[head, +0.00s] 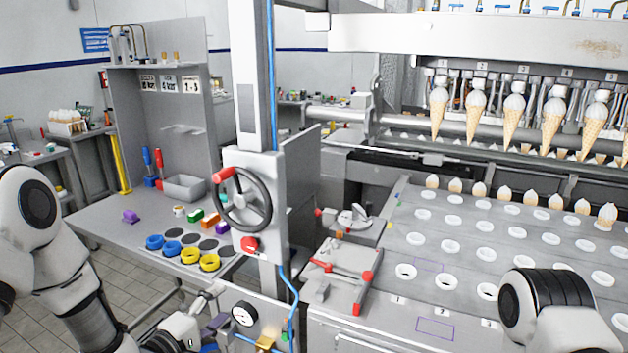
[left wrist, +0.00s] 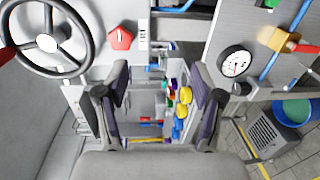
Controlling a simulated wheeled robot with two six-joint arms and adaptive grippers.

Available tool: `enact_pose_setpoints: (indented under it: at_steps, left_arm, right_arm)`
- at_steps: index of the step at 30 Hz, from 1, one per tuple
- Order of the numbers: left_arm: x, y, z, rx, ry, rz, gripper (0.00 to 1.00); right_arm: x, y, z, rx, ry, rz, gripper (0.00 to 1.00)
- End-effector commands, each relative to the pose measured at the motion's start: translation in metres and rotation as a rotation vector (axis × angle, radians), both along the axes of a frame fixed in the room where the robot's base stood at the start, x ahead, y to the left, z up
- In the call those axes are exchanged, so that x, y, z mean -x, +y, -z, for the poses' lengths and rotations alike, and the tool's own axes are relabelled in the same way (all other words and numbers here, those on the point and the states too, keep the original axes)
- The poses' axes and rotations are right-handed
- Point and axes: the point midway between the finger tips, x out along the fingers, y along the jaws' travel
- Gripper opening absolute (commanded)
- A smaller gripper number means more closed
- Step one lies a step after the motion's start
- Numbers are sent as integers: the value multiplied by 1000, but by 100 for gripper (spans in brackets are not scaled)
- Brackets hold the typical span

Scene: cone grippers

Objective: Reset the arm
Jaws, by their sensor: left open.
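My left arm comes in from the left in the head view, and its gripper (head: 205,326) is low at the bottom, in front of the machine's lower panel. In the left wrist view the left gripper (left wrist: 160,85) shows two dark-padded fingers spread wide with nothing between them. Past the fingers lie the yellow and blue rings on the side bench. My right arm shows only as a white and black link at the lower right of the head view; its gripper is out of view.
A handwheel (head: 243,198) and a pressure gauge (head: 244,314) are close to the left gripper. The side bench (head: 125,236) holds blue rings (head: 155,242), yellow rings (head: 210,262) and a grey bin (head: 186,187). Cones (head: 513,121) hang over the perforated plate (head: 448,262) at right.

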Motion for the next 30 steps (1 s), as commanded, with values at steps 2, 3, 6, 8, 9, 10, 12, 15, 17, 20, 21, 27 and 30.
enact_pose_setpoints:
  at_steps: [2, 3, 6, 8, 9, 10, 12, 15, 17, 20, 21, 27, 30]
  left_arm:
    - [25, -15, 58, -27, 133, 22, 68]
    - [41, -20, 90, -61, 217, 25, 68]
    - [94, -27, 165, -237, 422, 58, 68]
    - [132, -27, 204, -388, 539, 108, 68]
    - [161, -24, 228, -498, 617, 156, 68]
    - [184, -22, 243, -583, 675, 203, 68]
    - [240, -13, 270, -800, 804, 356, 68]
    - [298, 4, 280, -1067, 911, 626, 68]
    - [316, 11, 279, -1155, 928, 760, 68]
    - [328, 14, 280, -1237, 901, 914, 68]
    - [329, 14, 280, -1254, 886, 946, 68]
    - [328, 14, 280, -1268, 868, 965, 68]
    - [328, 14, 280, -1268, 867, 963, 68]
  right_arm:
    - [0, 0, 0, 0, 0, 0, 40]
    - [0, 0, 0, 0, 0, 0, 40]
    - [0, 0, 0, 0, 0, 0, 40]
    - [0, 0, 0, 0, 0, 0, 40]
    - [0, 0, 0, 0, 0, 0, 40]
    - [0, 0, 0, 0, 0, 0, 40]
    - [0, 0, 0, 0, 0, 0, 40]
    - [0, 0, 0, 0, 0, 0, 40]
    - [0, 0, 0, 0, 0, 0, 40]
    - [0, 0, 0, 0, 0, 0, 40]
    - [0, 0, 0, 0, 0, 0, 40]
    - [0, 0, 0, 0, 0, 0, 40]
    - [0, 0, 0, 0, 0, 0, 40]
